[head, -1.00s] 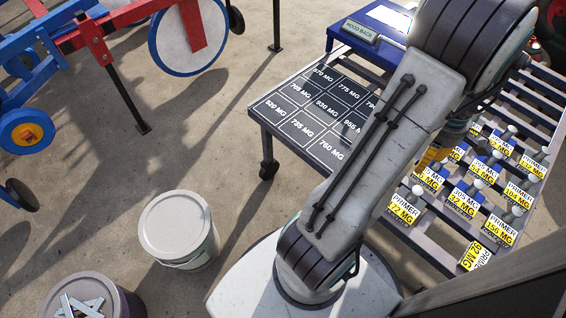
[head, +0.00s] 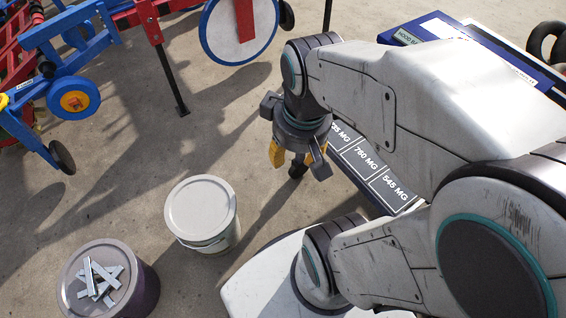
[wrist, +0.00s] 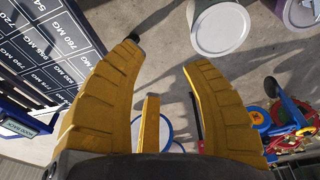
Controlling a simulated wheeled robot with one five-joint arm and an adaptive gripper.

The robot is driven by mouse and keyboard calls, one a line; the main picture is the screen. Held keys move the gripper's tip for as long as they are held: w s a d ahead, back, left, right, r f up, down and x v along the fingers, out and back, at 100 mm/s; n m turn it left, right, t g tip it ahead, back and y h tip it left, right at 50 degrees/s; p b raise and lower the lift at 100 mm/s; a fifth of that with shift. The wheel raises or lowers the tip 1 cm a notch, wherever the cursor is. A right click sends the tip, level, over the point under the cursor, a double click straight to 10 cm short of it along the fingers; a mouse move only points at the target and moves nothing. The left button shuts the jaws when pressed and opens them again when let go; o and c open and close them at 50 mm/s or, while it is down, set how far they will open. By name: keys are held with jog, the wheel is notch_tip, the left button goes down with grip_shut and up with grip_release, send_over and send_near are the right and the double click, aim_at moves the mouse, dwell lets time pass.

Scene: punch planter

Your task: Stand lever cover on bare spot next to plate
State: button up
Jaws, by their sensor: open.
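My gripper (head: 298,158) is open in the head view, over the concrete just left of the marked board. In the wrist view its yellow fingers (wrist: 163,62) are spread with nothing between them. I cannot pick out a lever cover for certain in either view. I also cannot tell which thing is the plate. A small sign reading HOOD BACK (head: 408,38) shows on the blue bench (head: 430,28), partly behind my arm. It also shows at the lower left of the wrist view (wrist: 22,127).
The dark board (head: 366,166) with MG squares is largely behind my arm. A white-lidded pail (head: 200,206) and a purple pail (head: 142,284) with metal strips (head: 100,278) stand on the concrete. The blue and red planter (head: 75,57) stands upper left.

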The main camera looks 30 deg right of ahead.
jog(key=shift+m, duration=0.3)
jog(key=shift+s+a, duration=0.5)
jog(key=shift+a, duration=0.4)
jog(key=shift+s+a, duration=0.45)
jog(key=shift+a, duration=0.45)
jog(key=shift+r, duration=0.1)
